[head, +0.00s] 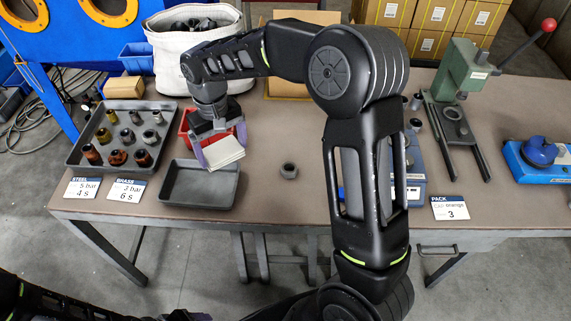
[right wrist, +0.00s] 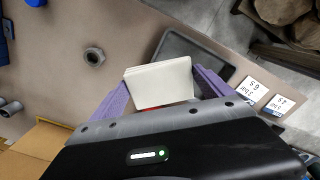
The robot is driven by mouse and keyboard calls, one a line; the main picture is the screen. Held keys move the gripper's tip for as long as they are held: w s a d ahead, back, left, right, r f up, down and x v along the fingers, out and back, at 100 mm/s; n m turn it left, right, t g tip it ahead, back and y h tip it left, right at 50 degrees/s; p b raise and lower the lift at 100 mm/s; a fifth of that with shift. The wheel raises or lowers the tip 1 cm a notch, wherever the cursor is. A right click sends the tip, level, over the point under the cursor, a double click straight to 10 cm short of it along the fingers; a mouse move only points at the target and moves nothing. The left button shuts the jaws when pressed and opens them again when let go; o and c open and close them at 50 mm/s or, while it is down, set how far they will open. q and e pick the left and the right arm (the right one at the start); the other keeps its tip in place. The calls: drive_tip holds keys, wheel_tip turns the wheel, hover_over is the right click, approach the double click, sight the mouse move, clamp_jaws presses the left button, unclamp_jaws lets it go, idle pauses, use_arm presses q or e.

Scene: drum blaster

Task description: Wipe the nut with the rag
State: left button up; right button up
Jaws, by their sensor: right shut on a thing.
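The nut (head: 289,170) is a small dark grey ring-like piece lying alone on the brown table, right of the empty grey tray. It also shows in the right wrist view (right wrist: 95,56). The rag (head: 223,153) is a cream, flat, folded pad. My right gripper (head: 220,145) is shut on it, with a purple finger at each side. In the right wrist view the rag (right wrist: 158,82) sits between the fingers. The rag is held by the red bin and the empty tray, left of the nut and apart from it. My left gripper's jaws are not visible.
The empty grey tray (head: 200,204) lies at the front. A tray (head: 72,152) of several fittings stands at left. The red bin (head: 185,128) is partly hidden behind my gripper. A green press (head: 462,72) stands at right. The table around the nut is clear.

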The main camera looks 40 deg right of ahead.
drive_tip(key=shift+d, duration=0.1)
drive_tip(key=s+d+f, duration=0.2)
drive_tip(key=d+f, duration=0.1)
drive_tip(key=d, duration=0.5)
drive_tip(key=s+d+f, duration=0.3)
drive_tip(key=d, duration=0.6)
drive_tip(key=shift+f, duration=0.2)
drive_tip(key=shift+b, duration=0.3)
drive_tip(key=shift+f+b, duration=1.8)
drive_tip(key=shift+f, duration=0.8)
drive_tip(key=shift+f+b, duration=0.3)
drive_tip(key=shift+f, duration=0.1)
drive_tip(key=shift+d, duration=0.1)
drive_tip(key=shift+d, duration=1)
